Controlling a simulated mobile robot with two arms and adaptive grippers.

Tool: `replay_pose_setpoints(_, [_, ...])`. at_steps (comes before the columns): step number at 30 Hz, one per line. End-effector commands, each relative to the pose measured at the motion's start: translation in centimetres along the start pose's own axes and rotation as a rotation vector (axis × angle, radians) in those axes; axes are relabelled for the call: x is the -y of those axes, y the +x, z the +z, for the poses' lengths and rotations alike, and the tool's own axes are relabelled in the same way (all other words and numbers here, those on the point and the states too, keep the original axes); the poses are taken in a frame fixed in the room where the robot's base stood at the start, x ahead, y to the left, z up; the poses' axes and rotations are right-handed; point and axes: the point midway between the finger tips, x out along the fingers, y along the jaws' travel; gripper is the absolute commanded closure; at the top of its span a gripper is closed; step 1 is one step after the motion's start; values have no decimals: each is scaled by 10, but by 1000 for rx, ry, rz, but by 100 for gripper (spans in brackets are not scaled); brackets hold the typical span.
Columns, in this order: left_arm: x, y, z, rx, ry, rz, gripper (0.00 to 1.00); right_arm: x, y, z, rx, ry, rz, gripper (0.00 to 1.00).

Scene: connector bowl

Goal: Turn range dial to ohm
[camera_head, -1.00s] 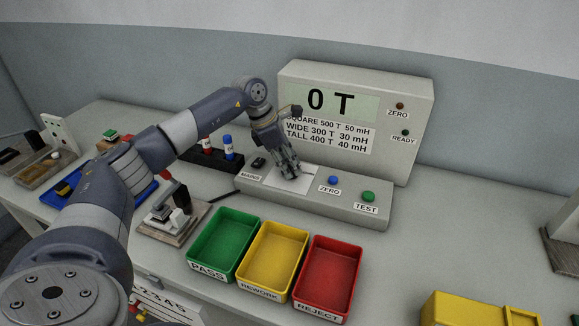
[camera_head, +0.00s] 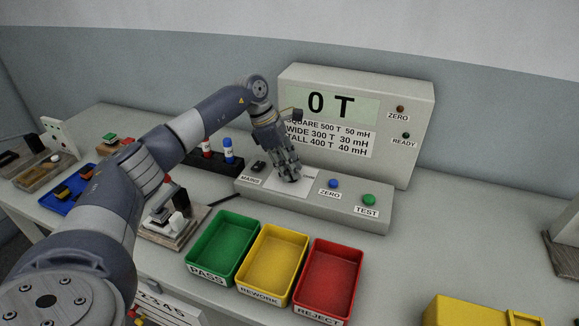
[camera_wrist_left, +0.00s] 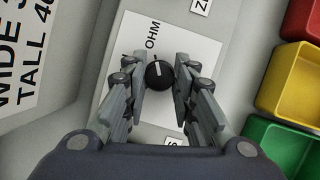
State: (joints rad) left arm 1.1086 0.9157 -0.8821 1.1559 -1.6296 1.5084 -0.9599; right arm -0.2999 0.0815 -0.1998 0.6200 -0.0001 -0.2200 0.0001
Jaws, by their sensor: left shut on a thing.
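The range dial (camera_wrist_left: 159,74) is a round black knob with a white pointer line, on a white plate (camera_wrist_left: 193,47) marked OHM. In the left wrist view its pointer leans toward the OHM lettering. My left gripper (camera_wrist_left: 159,78) is shut on the dial, one finger on each side of it. In the head view my left gripper (camera_head: 291,176) is over the white plate on the meter's sloped panel (camera_head: 345,205) and hides the dial. The meter's display (camera_head: 331,104) reads 0 T. My right gripper is not in view.
Beside the plate are a MAINS switch (camera_head: 258,166), a blue ZERO button (camera_head: 333,183) and a green TEST button (camera_head: 368,200). Green (camera_head: 192,258), yellow (camera_head: 244,279) and red (camera_head: 302,295) bins stand in front. Marker pens (camera_head: 228,150) stand behind my arm.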

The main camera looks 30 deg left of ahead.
Motion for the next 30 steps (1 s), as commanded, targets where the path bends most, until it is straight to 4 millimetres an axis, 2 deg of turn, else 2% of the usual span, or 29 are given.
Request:
replay_pose_setpoints(1, [-1,-1,0,0,1,3,70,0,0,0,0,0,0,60])
replay_pose_setpoints(3, [-1,-1,0,0,0,3,55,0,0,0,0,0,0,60])
replay_pose_setpoints(12, [0,0,0,0,0,1,55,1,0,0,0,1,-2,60])
replay_pose_setpoints(16, [-1,-8,0,1,0,2,55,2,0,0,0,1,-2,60])
replay_pose_setpoints(20, [-1,-28,0,2,0,4,55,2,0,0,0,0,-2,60])
replay_pose_setpoints(30, [-1,-98,0,2,-1,4,55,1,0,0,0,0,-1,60])
